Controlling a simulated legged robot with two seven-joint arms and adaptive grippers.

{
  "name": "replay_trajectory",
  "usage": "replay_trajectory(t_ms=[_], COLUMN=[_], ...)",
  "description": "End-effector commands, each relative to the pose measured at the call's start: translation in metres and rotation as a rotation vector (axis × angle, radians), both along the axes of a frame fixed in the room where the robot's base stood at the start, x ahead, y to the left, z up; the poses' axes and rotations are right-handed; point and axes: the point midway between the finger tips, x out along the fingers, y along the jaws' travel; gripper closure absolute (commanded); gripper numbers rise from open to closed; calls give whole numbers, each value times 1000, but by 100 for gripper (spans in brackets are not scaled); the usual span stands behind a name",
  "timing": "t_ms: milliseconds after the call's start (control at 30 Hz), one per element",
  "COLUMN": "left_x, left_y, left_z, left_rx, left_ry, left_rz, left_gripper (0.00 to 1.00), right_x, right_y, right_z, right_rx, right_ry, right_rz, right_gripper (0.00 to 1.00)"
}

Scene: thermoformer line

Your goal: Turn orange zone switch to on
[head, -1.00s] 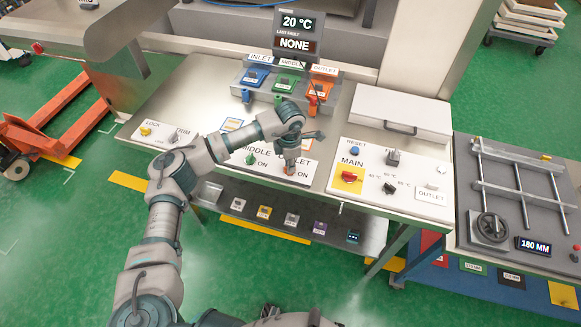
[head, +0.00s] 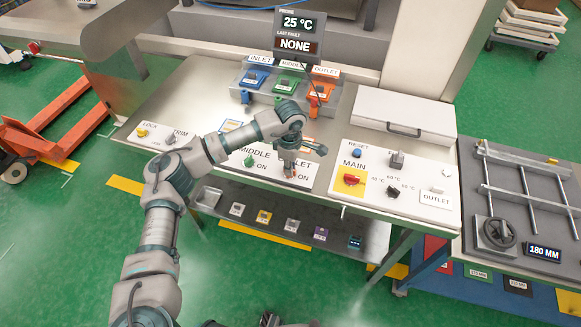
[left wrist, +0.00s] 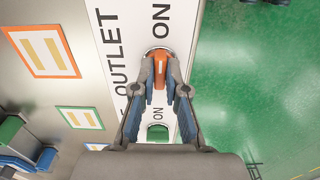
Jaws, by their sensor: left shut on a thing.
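The orange zone switch (left wrist: 159,64) sits on the white OUTLET plate in the left wrist view, with ON printed beside it. My left gripper (left wrist: 160,82) is shut on its orange handle, a finger on each side. In the head view my left gripper (head: 289,172) points down at the right end of the white switch panel (head: 232,164) and hides most of the orange switch. The green zone switch (left wrist: 157,132) lies beside it, partly hidden by my gripper. My right gripper is not clearly seen.
A display (head: 298,33) reads 25 °C and NONE. Blue, green and orange units (head: 286,83) stand behind the panel. A shelf (head: 340,235) runs below the table's front edge.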

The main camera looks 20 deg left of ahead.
Motion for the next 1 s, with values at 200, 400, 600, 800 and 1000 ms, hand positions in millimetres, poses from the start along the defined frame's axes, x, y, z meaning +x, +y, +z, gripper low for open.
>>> replay_trajectory(t_ms=[200,400,600,800,1000], left_x=[1,1,1,0,1], left_y=[1,1,1,0,0], left_z=[1,1,1,3,32], left_rx=[2,2,1,0,-1], left_ry=[-3,-4,-3,-3,-7], left_rz=[-3,-2,-3,-3,-3], left_gripper=[100,80,62,62,62], right_x=[0,1,1,-1,-1], right_y=[0,0,0,0,0], right_z=[0,0,0,0,0], right_rx=[0,0,0,0,0], right_ry=[1,1,1,0,-1], right_rz=[0,0,0,-2,-1], right_gripper=[60,60,60,60,60])
